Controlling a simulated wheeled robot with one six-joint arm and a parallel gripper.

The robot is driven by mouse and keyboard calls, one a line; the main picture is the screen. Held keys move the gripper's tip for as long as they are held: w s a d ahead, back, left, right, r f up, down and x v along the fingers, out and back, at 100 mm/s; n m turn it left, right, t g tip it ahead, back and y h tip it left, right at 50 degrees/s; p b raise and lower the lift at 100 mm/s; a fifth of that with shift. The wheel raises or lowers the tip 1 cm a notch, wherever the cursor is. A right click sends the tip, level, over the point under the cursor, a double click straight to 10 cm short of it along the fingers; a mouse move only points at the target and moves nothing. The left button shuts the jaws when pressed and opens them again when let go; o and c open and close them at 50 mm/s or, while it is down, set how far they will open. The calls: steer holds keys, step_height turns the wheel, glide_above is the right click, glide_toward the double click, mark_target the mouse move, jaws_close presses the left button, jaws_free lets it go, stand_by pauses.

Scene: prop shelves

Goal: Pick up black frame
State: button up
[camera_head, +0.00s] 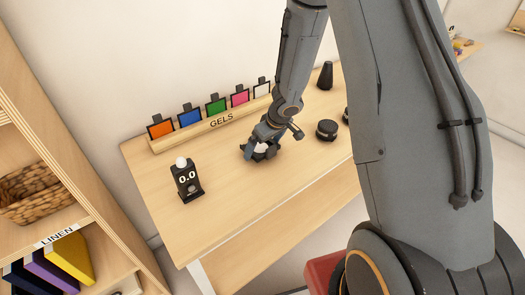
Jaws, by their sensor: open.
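Several black-edged gel frames stand in a wooden rack labelled GELS (222,120). They hold an orange gel (161,129), a blue gel (190,118), a green gel (216,106), a pink gel (240,98) and a white gel (262,88). I cannot tell which thing is the black frame. My gripper (260,152) is open, pointing down low over the table in front of the rack. A small white rounded thing (262,146) shows at its fingers, partly hidden by them. I cannot tell whether they touch.
A black block with a 0.0 face (187,181) and white top stands left on the wooden table (222,208). A black round thing (327,130) and a black cone-shaped thing (326,75) stand right. A shelf with a wicker basket (38,192) is at left. The table's front is clear.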

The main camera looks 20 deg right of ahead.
steer(key=c, duration=1)
steer(key=shift+r, duration=0.1)
step_height(320, 180, up, 10)
steer(key=p, duration=0.7)
steer(key=m+h+b, duration=0.2)
steer(key=m+b, duration=0.3)
steer(key=b, duration=0.4)
glide_toward(263, 150)
steer(key=s, duration=0.3)
steer(key=shift+s+d+r, duration=0.2)
steer(key=shift+d+r, duration=0.05)
